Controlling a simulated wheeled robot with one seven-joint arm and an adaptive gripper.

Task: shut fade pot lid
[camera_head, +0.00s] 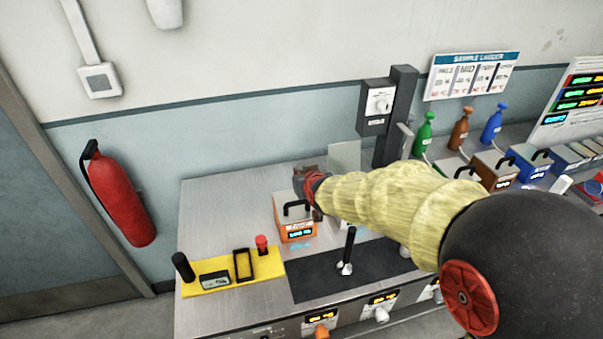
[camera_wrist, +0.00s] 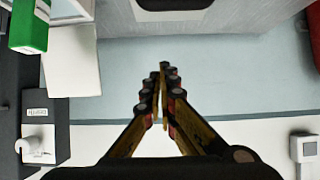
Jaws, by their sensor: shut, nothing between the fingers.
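An orange pot (camera_head: 296,230) with a pale top and a black handle stands on the steel bench. Green, brown (camera_head: 496,170) and blue (camera_head: 534,166) pots with black handles stand in a row at the right; my arm partly covers the green one. I cannot read which is the fade pot, nor tell clearly whether any lid is open. My gripper (camera_head: 308,190) is at the orange pot's right rear in the head view. In the wrist view my gripper (camera_wrist: 164,72) is shut and empty, with a black handle-like part (camera_wrist: 172,4) beyond its tips.
A pale upright panel (camera_head: 345,156) and a dark post with a wall box (camera_head: 378,104) stand behind my gripper. A yellow control plate (camera_head: 216,283) and a black lever (camera_head: 348,248) are at the front. The bench's left rear (camera_head: 225,205) is clear. A red extinguisher (camera_head: 122,198) hangs at left.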

